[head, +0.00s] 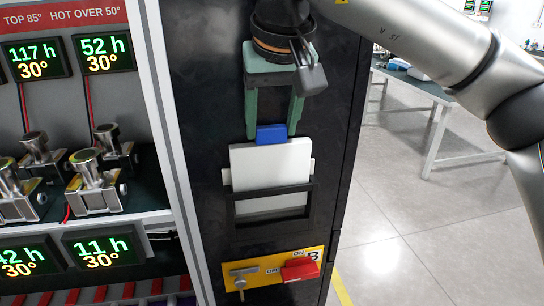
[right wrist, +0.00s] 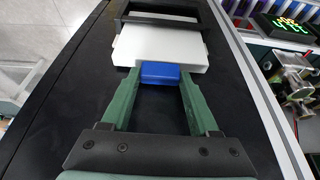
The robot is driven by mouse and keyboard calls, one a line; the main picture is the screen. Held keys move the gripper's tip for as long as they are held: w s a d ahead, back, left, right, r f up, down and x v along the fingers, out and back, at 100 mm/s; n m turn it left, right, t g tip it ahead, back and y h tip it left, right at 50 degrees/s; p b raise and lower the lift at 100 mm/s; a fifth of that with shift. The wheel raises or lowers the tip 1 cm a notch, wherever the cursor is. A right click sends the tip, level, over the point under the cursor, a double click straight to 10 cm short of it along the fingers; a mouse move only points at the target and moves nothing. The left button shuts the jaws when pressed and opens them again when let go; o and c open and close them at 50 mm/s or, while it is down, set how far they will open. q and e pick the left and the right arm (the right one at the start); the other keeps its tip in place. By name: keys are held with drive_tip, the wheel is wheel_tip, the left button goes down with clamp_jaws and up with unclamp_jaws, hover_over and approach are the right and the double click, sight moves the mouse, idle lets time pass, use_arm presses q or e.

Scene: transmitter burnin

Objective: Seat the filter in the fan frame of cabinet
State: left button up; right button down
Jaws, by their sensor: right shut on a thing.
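The white filter (head: 270,162) is a flat panel with a blue grip tab (head: 271,134) on its top edge. It stands upright against the dark cabinet front (head: 210,120), its lower part at the black fan frame (head: 272,217). A pale surface shows through the frame's opening; most of the filter is above the frame's upper bar. My right gripper (head: 272,137) comes from above, its green fingers shut on the blue tab. The right wrist view also shows the tab (right wrist: 160,73), filter (right wrist: 160,45) and frame (right wrist: 165,14). My left gripper is not in view.
A yellow panel (head: 262,272) with a metal key switch and a red switch (head: 300,270) sits below the frame. A rack of metal units with lit timers (head: 104,54) stands at the left. A white table (head: 440,95) stands behind right, with open floor before it.

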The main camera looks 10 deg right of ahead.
sight(272, 154)
drive_tip(key=shift+f, duration=0.8)
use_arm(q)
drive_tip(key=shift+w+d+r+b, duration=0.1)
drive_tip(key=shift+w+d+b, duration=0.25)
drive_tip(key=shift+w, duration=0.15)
use_arm(e)
drive_tip(key=shift+f, duration=1.85)
drive_tip(key=shift+f, duration=0.2)
drive_tip(key=shift+c, duration=0.7)
unclamp_jaws()
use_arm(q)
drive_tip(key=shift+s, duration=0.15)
use_arm(e)
drive_tip(key=shift+r, duration=0.1)
